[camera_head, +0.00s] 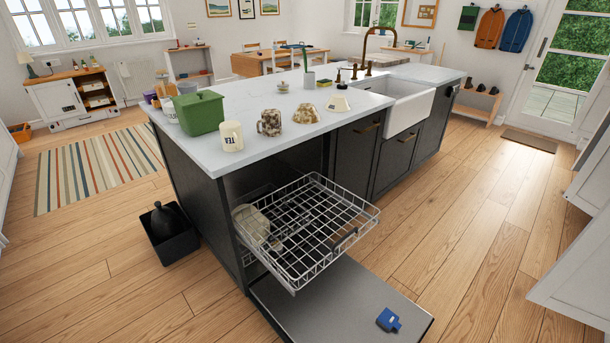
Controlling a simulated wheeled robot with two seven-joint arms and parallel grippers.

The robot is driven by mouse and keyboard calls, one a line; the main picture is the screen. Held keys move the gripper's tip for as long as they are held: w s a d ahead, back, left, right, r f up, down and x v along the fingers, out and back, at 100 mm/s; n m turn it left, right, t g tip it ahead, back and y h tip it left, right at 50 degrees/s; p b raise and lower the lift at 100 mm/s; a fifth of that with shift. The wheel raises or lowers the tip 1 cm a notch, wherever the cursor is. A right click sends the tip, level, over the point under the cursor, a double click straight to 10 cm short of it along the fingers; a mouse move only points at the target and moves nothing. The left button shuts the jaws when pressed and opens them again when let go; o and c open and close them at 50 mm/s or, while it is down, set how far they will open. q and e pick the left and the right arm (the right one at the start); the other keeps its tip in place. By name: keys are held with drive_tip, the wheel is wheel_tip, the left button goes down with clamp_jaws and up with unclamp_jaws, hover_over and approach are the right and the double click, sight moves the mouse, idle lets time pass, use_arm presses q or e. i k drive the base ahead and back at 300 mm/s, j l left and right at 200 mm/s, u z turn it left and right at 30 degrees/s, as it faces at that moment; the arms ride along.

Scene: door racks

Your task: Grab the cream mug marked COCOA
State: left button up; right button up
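A cream mug (231,136) stands on the near left part of the white countertop (250,98); its dark lettering looks like TEA. I cannot make out the word COCOA on anything in view. A small cream cup-like item (338,104), wider at the bottom, sits farther right on the counter; any marking is too small to read. A pale container (169,112) with dark marks is partly hidden behind the green bin. Neither of my grippers is in view.
A green bin (200,113), a brown patterned mug (269,123) and a patterned bowl (306,114) crowd the counter. Below, the dishwasher's wire rack (310,225) is pulled out over its lowered door (330,305), with a blue object (388,320) on it. A black bin (172,245) stands left.

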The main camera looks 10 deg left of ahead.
sight(272, 123)
drive_tip(key=i+j+z, duration=0.2)
drive_tip(key=j, duration=0.45)
drive_tip(key=i+j+z, duration=0.15)
drive_tip(key=j, duration=0.45)
drive_tip(key=j+z, duration=0.2)
drive_tip(key=j, duration=0.45)
